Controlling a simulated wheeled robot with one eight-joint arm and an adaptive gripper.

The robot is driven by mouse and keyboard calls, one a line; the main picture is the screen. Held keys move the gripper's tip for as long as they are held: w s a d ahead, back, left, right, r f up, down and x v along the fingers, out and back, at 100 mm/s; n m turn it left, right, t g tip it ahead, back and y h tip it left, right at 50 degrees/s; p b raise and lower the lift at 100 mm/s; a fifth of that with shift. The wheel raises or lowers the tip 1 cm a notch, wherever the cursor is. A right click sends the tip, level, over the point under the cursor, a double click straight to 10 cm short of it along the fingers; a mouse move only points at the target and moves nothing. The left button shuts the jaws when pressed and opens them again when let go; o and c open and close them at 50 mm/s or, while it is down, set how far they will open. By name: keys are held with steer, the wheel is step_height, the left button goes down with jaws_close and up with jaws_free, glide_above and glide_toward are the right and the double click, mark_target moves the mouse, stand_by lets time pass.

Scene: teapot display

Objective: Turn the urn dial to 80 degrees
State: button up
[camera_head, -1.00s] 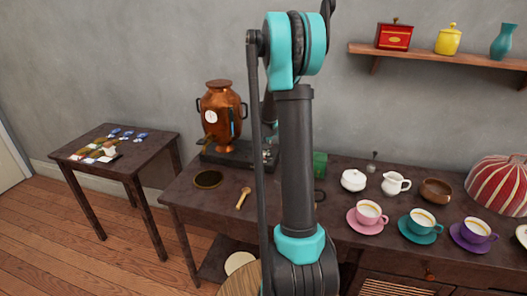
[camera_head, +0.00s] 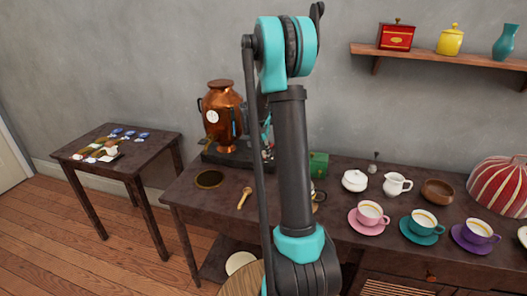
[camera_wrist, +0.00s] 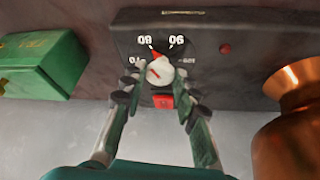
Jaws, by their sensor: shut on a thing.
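The copper urn (camera_head: 222,112) stands on a dark base (camera_head: 222,156) at the table's back. In the wrist view, which looks upside down, the base front (camera_wrist: 228,50) carries a pale round dial (camera_wrist: 160,71). White numbers around it read 70, 80, 90 and, small, 100. A red triangular mark (camera_wrist: 156,55) sits at the dial's edge near 80. A short red line on the dial's face slants toward 70. My gripper (camera_wrist: 158,83) has one finger on each side of the dial and is shut on it. In the head view my arm mostly hides the gripper.
A red switch (camera_wrist: 163,101) lies between my fingers, beside the dial. A red lamp (camera_wrist: 225,48) is on the base. A green box (camera_head: 318,164) stands beside the base. A wooden spoon (camera_head: 244,197) and several cups lie on the table. A side table (camera_head: 85,152) stands left.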

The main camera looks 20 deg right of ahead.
steer(key=o, duration=1.1)
steer(key=shift+o, duration=0.2)
steer(key=v, duration=1.2)
steer(key=s+a+f+n+y, duration=0.1)
steer(key=s+a+f+n, duration=0.2)
steer(key=s, duration=0.7)
steer(key=s+a+f+n+y, duration=0.1)
steer(key=s+a+f+n, duration=0.2)
steer(key=s, duration=0.8)
steer(key=s+a+f+n+t+y, duration=0.1)
steer(key=s+a+f+n, duration=0.2)
steer(key=s+f, duration=0.3)
steer(key=s, duration=0.5)
steer(key=shift+n, duration=0.4)
